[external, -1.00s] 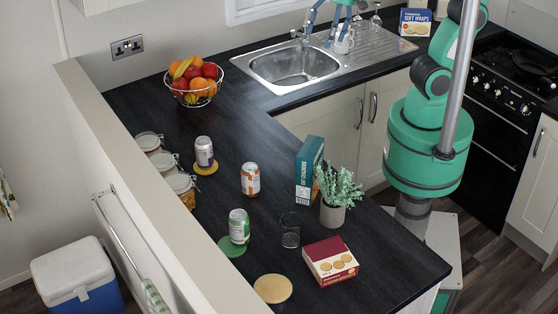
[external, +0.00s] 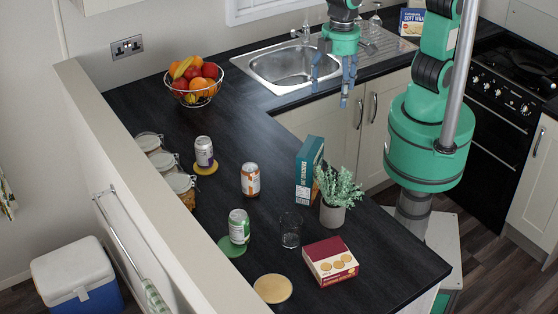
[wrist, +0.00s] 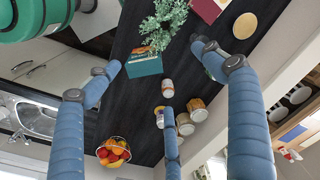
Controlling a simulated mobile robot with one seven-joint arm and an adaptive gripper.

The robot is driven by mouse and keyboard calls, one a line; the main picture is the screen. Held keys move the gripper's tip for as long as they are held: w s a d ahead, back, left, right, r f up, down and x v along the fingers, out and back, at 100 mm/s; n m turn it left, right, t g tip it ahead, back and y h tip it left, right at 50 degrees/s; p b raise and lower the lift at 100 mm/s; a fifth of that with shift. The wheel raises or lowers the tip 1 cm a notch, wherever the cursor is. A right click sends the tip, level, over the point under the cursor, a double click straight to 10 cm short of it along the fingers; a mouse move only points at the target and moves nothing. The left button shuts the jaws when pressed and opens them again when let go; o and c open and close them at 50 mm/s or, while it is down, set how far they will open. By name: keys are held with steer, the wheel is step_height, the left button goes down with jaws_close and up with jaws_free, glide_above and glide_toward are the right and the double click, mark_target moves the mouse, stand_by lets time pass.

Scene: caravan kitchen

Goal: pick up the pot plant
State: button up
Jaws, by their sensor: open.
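The pot plant (external: 335,199) is a green leafy plant in a small grey pot, upright on the dark counter near its right edge. In the wrist view its leaves (wrist: 165,17) show at the top and the pot is hard to make out. My gripper (external: 334,92) is open and empty in front of the sink, well behind and above the plant. Its blue fingers are spread apart in the wrist view, with no object between them.
A teal box (external: 308,170) stands close to the left of the plant. A clear glass (external: 290,230) and a red biscuit box (external: 330,260) are in front of it. Cans (external: 250,179), jars (external: 180,187) and a fruit bowl (external: 195,84) are further left. The counter's centre is mostly clear.

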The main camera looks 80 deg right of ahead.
steer(key=s+a, duration=0.2)
steer(key=a, duration=0.2)
glide_above(333, 202)
step_height(333, 202, down, 26)
steer(key=shift+s+d+f, duration=0.1)
steer(key=shift+s+f, duration=0.15)
steer(key=shift+f, duration=0.2)
steer(key=shift+f, duration=4.3)
steer(key=shift+f, duration=0.1)
steer(key=shift+w+f+b, duration=0.2)
steer(key=shift+f+b, duration=0.35)
steer(key=shift+f, duration=1.95)
steer(key=c, duration=1.7)
